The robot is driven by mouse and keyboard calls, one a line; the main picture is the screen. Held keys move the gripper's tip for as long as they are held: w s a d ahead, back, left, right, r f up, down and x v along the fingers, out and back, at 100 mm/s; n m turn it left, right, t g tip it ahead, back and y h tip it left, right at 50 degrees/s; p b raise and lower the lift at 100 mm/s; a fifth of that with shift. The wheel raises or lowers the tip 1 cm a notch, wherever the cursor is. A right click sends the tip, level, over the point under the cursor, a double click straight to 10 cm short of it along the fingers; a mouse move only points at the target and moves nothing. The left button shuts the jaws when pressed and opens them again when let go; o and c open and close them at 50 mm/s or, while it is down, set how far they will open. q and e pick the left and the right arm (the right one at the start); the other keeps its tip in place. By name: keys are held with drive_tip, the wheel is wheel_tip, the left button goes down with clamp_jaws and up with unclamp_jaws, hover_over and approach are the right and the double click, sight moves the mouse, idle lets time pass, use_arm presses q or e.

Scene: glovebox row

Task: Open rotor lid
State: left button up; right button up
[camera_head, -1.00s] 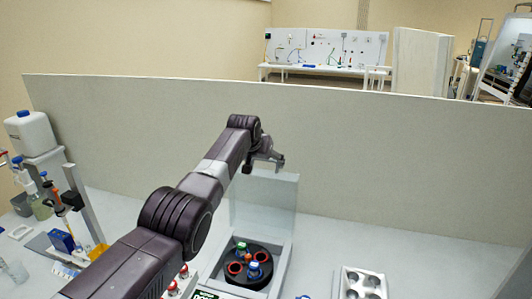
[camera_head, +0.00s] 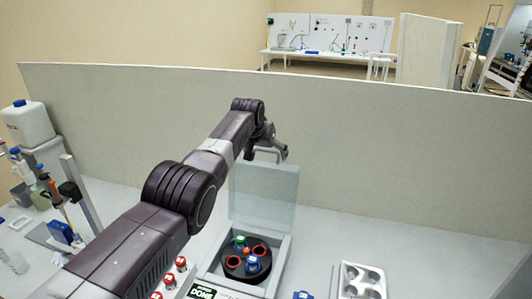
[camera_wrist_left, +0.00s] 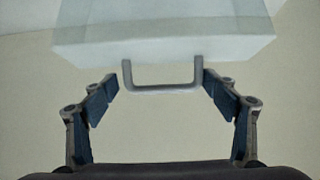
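The clear rotor lid (camera_head: 264,200) stands raised, nearly upright, at the back of the centrifuge (camera_head: 212,270). The dark rotor (camera_head: 236,265) below it is uncovered and holds tubes with blue and green caps. My left gripper (camera_head: 284,154) is at the lid's top edge. In the left wrist view, the lid (camera_wrist_left: 165,38) fills the top, and its grey U-shaped handle (camera_wrist_left: 162,87) lies between the two fingers of my left gripper (camera_wrist_left: 161,86). The fingers are spread, with a gap to the handle on both sides. My right gripper is not visible.
A tall beige partition (camera_head: 400,165) runs behind the bench. A metal tray with round wells (camera_head: 362,281) is at the right. Pipettes on a stand (camera_head: 78,195) and a white jug (camera_head: 28,124) are at the left. The bench between tray and partition is clear.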

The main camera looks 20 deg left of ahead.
use_arm(q)
drive_tip(key=shift+a+r, duration=0.15)
drive_tip(key=shift+r, duration=0.15)
drive_tip(key=v, duration=1.1)
drive_tip(key=shift+s, duration=0.3)
